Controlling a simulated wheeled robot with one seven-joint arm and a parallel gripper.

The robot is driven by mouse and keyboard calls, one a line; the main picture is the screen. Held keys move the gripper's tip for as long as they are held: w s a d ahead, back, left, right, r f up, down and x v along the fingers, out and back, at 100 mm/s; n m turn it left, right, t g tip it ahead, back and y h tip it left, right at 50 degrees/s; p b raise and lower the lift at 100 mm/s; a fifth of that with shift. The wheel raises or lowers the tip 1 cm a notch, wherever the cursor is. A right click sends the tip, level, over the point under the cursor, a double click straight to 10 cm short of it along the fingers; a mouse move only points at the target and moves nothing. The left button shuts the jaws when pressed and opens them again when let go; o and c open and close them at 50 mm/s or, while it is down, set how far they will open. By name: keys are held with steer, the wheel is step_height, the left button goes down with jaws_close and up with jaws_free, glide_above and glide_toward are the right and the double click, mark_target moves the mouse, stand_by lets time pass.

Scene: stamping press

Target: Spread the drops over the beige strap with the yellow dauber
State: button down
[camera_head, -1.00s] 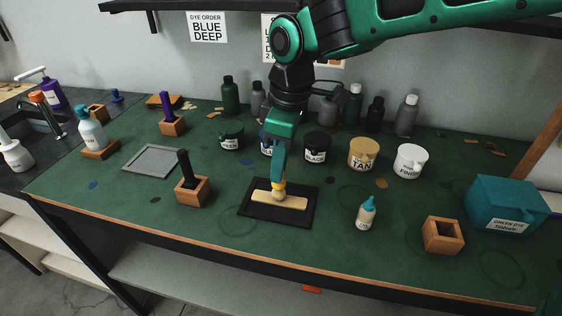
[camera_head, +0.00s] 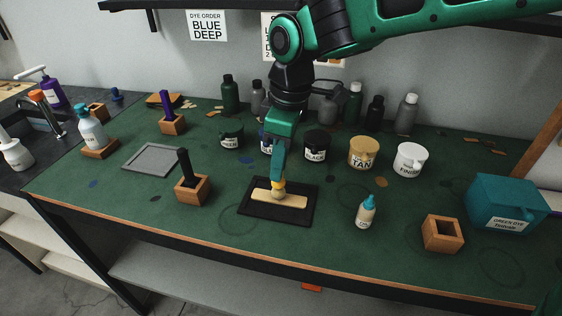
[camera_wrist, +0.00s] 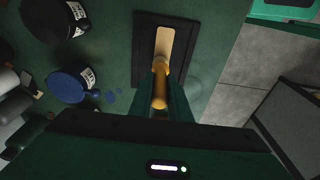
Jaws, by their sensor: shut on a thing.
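The beige strap (camera_head: 293,201) lies flat on a black mat (camera_head: 262,212) in the middle of the green bench. It also shows in the wrist view (camera_wrist: 164,38). My gripper (camera_head: 278,176) points down over the strap and is shut on the yellow dauber (camera_head: 278,186). The dauber's pale round head rests on or just above the strap, near its middle; I cannot tell which. In the wrist view the dauber (camera_wrist: 160,88) sits between my two fingers and hides the near part of the strap. I cannot make out any drops.
A small blue-capped bottle (camera_head: 366,212) stands right of the mat. A wooden holder with a black-handled tool (camera_head: 192,190) is at left, an empty wooden block (camera_head: 443,234) at right. Labelled jars, including the tan jar (camera_head: 362,153), stand behind. The bench front is clear.

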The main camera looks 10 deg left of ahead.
steer(key=shift+r, duration=3.5)
steer(key=shift+a, duration=0.1)
